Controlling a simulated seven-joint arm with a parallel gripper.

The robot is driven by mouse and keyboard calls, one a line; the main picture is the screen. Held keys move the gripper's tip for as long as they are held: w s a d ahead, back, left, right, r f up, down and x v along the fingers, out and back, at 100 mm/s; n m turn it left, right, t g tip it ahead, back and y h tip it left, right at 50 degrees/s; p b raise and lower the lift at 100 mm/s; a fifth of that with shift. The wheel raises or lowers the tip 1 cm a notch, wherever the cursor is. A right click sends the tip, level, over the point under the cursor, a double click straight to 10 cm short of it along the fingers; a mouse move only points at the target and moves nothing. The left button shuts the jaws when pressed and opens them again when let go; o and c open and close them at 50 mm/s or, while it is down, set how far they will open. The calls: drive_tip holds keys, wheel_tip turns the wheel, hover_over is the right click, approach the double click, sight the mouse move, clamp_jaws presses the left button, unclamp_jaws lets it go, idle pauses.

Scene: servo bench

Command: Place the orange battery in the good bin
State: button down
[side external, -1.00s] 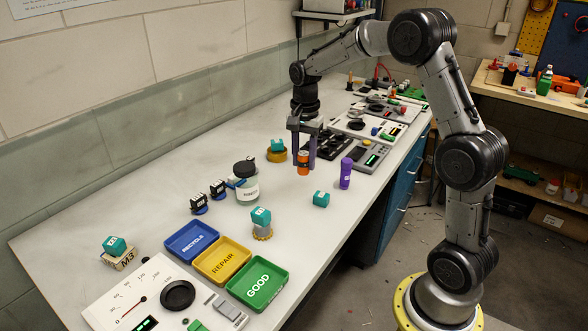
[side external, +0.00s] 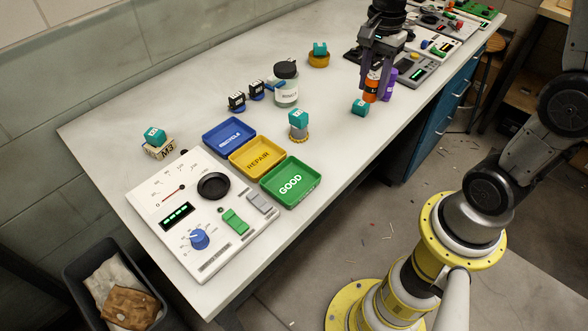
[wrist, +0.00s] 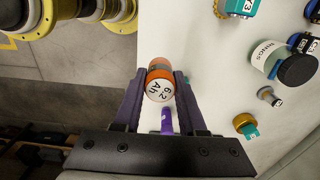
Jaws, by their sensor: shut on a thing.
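My gripper (side external: 373,76) is shut on the orange battery (side external: 371,87), an upright orange cylinder with a dark band, held above the bench. The wrist view shows the battery (wrist: 158,70) between the two purple fingers (wrist: 159,84), its white lettered end facing the camera. The good bin (side external: 302,196) is a green tray marked GOOD, empty, at the bench's front edge. My gripper is well up and right of it in the side view.
The yellow REPAIR bin (side external: 243,171) and blue RECYCLE bin (side external: 218,146) adjoin the good bin. A teal-topped servo (side external: 298,125) stands behind it. A teal block (side external: 360,107) and purple cylinder (side external: 389,84) are near the battery. A lidded jar (side external: 286,92) stands further left.

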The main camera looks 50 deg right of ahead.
drive_tip(key=s+a+r+n, duration=0.1)
drive_tip(key=s+a+n, duration=0.6)
drive_tip(key=a, duration=1)
drive_tip(key=m, duration=0.2)
hover_over(291, 183)
drive_tip(key=f, duration=0.9)
drive_tip(key=shift+s, duration=0.3)
drive_tip(key=shift+w+a+f, duration=0.1)
drive_tip(key=shift+w+f, duration=0.05)
drive_tip(key=shift+f, duration=0.75)
drive_tip(key=shift+w+f, duration=0.1)
drive_tip(key=shift+f, duration=0.75)
drive_tip(key=shift+f, duration=0.1)
drive_tip(key=shift+c, duration=2.4)
unclamp_jaws()
drive_tip(key=shift+f, duration=0.1)
